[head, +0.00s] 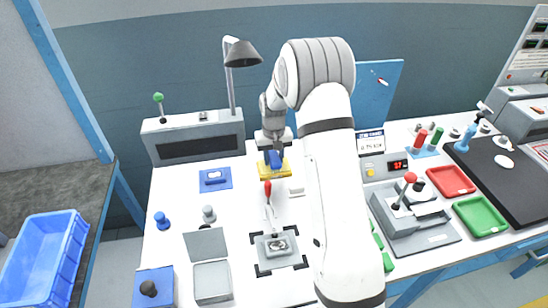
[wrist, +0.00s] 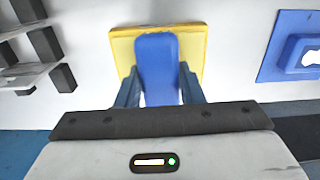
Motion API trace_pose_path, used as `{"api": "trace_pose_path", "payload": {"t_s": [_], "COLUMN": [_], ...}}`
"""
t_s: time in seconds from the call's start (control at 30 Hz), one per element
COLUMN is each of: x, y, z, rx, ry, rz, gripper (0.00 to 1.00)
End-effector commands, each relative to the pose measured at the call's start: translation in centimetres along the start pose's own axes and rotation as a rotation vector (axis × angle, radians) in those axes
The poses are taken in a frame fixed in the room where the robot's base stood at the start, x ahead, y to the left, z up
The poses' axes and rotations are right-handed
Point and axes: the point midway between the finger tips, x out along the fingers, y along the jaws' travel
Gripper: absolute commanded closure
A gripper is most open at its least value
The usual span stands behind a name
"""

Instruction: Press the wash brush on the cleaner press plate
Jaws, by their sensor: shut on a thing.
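My gripper (head: 273,146) points down at the back middle of the white bench, shut on the blue wash brush (head: 274,159). In the wrist view the brush (wrist: 157,62) stands between the two fingers (wrist: 160,90). The yellow plate (head: 265,173), which looks like the cleaner press plate, is directly under the brush. It shows around the brush in the wrist view (wrist: 121,45). The brush's lower end is over the plate; I cannot tell whether it touches or is pressed down.
A blue plate with a raised blue piece (head: 215,179) lies left of the yellow plate. A small white block (head: 297,190) and a red-handled tool on a grey fixture (head: 277,246) are in front. A grey box (head: 195,140) with a lamp stands behind left. My arm hides some bench.

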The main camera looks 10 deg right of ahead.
Motion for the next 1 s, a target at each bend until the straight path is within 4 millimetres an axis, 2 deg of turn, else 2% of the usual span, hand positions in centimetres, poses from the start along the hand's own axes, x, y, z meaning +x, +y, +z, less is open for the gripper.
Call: {"api": "trace_pose_path", "payload": {"t_s": [0.47, 1.0], "x": [0.1, -4.0], "y": [0.0, 0.0], "z": [0.1, 0.0], "rx": [0.0, 0.0], "ry": [-0.004, -0.001], "rz": [0.0, 0.0], "gripper": [0.84, 0.84]}}
